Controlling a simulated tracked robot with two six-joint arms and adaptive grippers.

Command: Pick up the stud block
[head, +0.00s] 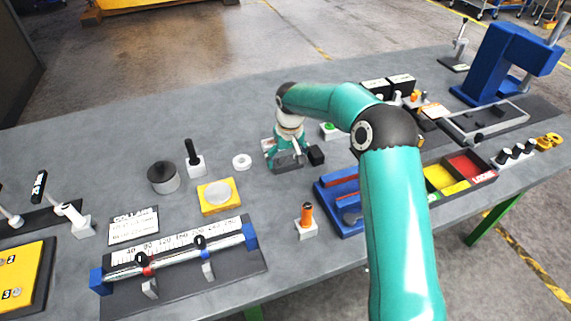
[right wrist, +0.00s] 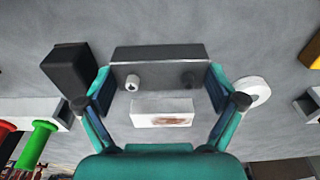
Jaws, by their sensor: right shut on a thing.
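The stud block (right wrist: 160,54) is a dark grey block with one pale stud and one dark stud on its face. In the right wrist view it sits between the two fingers of my right gripper (right wrist: 159,84), which are shut on its ends. A small white labelled plate (right wrist: 162,113) shows just below the studs. In the head view the block (head: 288,166) is low at the table top under my right gripper (head: 286,153), partly covered by the fingers. I cannot tell whether it touches the table. My left gripper is not in view.
A black cube (head: 316,155) stands close to the right of the block, and a white ring (head: 242,161) lies to its left. A blue tray (head: 335,209) is in front on the right. A yellow plate (head: 219,196) and a scale fixture are front left.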

